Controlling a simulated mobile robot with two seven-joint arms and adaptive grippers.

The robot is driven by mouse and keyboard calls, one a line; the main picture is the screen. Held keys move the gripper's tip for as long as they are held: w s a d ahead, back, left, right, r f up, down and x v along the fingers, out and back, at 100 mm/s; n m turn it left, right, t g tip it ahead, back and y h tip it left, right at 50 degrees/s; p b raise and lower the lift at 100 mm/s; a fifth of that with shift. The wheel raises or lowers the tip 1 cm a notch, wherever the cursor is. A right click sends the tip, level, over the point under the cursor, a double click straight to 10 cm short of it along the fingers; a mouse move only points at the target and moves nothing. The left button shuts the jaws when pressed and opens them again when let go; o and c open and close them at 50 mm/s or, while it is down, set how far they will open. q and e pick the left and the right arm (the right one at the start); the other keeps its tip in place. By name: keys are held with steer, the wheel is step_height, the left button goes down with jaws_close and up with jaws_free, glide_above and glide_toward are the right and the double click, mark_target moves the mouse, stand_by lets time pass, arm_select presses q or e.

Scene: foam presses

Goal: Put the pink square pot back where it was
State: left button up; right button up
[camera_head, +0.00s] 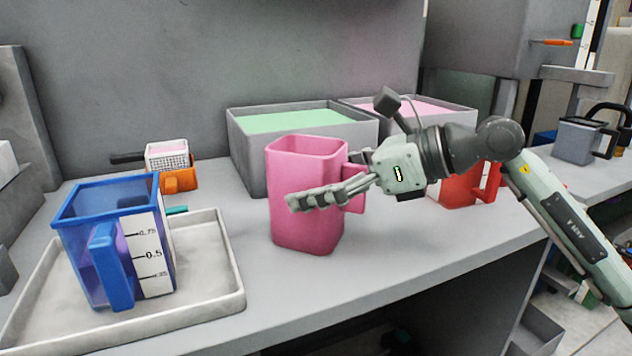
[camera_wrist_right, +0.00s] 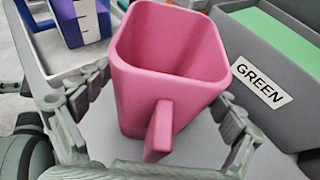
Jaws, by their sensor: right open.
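The pink square pot (camera_head: 292,222) stands upright on the grey counter (camera_head: 400,237), in front of the bin of green foam. My right gripper (camera_head: 318,196) comes in from the right at the pot's handle side. Its fingers are open, one passing along the near face of the pot. In the right wrist view the empty-looking pot (camera_wrist_right: 172,55) sits between the two spread fingers of the gripper (camera_wrist_right: 155,115), with its handle (camera_wrist_right: 160,132) pointing toward the palm. I see no clear grip on it. My left gripper is not in view.
A grey bin with green foam (camera_head: 247,163) stands behind the pot, and one with pink foam (camera_head: 462,115) beside it. A blue measuring jug (camera_head: 85,262) stands in a pale tray (camera_head: 215,318) at left. A red pot (camera_head: 460,190) is behind my right arm.

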mark_target(367, 169)
steer(key=shift+r, duration=0.2)
steer(key=shift+v, duration=1.1)
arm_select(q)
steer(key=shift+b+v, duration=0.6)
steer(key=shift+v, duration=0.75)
arm_select(e)
steer(key=v, duration=0.9)
steer(key=shift+s+d, duration=0.2)
steer(key=shift+d, duration=0.1)
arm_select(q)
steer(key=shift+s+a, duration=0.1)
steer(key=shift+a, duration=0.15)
arm_select(e)
steer(key=shift+r, duration=0.1)
